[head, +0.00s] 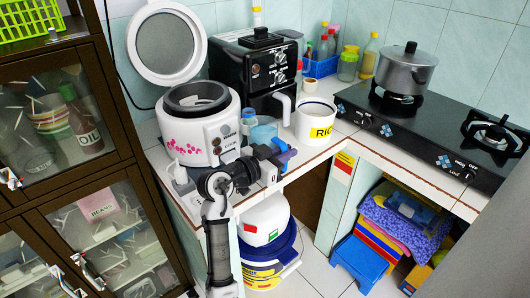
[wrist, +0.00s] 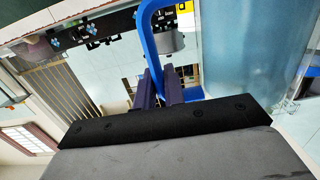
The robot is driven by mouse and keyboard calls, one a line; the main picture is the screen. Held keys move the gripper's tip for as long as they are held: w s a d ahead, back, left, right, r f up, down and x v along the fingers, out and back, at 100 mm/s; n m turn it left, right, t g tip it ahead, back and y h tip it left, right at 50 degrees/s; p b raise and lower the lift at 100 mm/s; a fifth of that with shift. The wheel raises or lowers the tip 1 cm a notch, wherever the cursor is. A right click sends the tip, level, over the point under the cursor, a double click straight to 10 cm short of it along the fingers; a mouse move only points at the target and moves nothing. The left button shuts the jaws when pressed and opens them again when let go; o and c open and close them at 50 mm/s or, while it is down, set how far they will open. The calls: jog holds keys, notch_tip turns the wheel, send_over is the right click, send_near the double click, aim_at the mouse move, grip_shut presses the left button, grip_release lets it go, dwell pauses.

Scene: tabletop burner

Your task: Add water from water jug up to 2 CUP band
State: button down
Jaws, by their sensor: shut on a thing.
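The water jug (head: 263,132) is light blue and translucent, beside the rice cooker on the counter side in the head view. My gripper (head: 279,152) is at its right side, partly hidden by my arm. In the wrist view my gripper's dark purple fingers (wrist: 166,82) are shut on the jug's blue handle (wrist: 147,45). The jug's clear wall (wrist: 235,50) fills the right of that view. The rice cooker (head: 193,148) is white with pink flowers, its lid (head: 166,44) open. Its dark inner pot (head: 196,99) shows, but no band or water level is readable.
A white RICE container (head: 315,121) stands right of the jug. A black coffee machine (head: 262,62) stands behind. The black stove (head: 432,124) with a lidded pot (head: 405,72) is at the right. A brown cabinet (head: 75,125) is at the left. The counter's front edge (head: 320,152) is near my gripper.

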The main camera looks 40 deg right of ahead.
aim_at(285, 145)
jog(key=shift+r+p, duration=1)
jog(key=shift+r, duration=0.95)
